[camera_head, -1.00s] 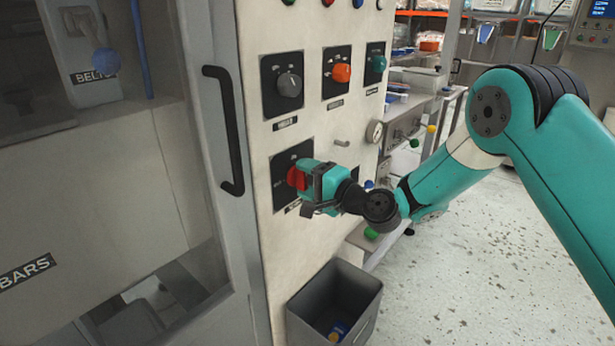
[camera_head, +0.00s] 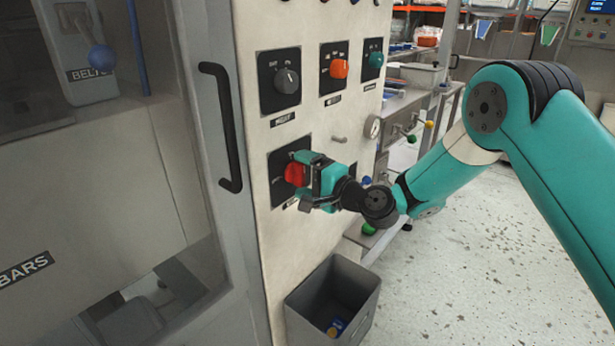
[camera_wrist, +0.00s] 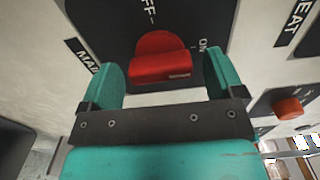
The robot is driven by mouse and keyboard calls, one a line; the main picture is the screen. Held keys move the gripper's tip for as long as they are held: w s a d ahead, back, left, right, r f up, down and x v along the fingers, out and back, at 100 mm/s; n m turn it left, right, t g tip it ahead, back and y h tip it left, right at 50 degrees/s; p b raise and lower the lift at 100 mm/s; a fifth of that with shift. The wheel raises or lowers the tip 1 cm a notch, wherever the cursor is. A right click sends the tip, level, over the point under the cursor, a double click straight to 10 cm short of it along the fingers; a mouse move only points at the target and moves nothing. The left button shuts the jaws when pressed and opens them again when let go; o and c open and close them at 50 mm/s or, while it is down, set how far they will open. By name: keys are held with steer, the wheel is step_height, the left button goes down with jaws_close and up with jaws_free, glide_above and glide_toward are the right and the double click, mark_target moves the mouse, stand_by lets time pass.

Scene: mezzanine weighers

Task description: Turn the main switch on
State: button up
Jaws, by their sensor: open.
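The main switch is a red rotary knob (camera_head: 294,173) on a black plate (camera_head: 277,160), low on the pale panel. In the wrist view the knob (camera_wrist: 160,57) has a raised bar lying nearly crosswise, with a pale mark at its right end. "OFF" reads above the knob and "ON" to its right; a partly hidden "MA..." label is at left. My gripper (camera_head: 308,182) is open in front of the knob. In the wrist view my gripper's fingers (camera_wrist: 167,80) stand to either side of the knob, with visible gaps.
A grey knob (camera_head: 287,81), an orange knob (camera_head: 339,68) and a teal knob (camera_head: 376,60) sit higher on the panel. A black door handle (camera_head: 222,127) is to the left. A grey bin (camera_head: 332,290) stands below. Speckled floor to the right is open.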

steer(key=b+v, duration=1)
steer(key=v, duration=0.7)
steer(key=shift+s, duration=0.2)
steer(key=shift+d, duration=0.1)
steer(key=s+a+n+g+h, duration=0.1)
steer(key=s+a+n+g, duration=0.2)
steer(key=s+n+g, duration=0.3)
steer(key=s+a+n+g+h, duration=0.25)
steer(key=s+n, duration=0.25)
steer(key=s, duration=0.4)
steer(key=s+d+f+n+g+h, duration=0.2)
steer(key=s+d+n+g+h, duration=0.15)
steer(key=s+d+h, duration=0.5)
step_height(320, 180, up, 16)
steer(key=s+t+y+p, duration=0.1)
steer(key=s+y+p, duration=0.1)
steer(key=p, duration=1.3)
steer(key=shift+d, duration=0.25)
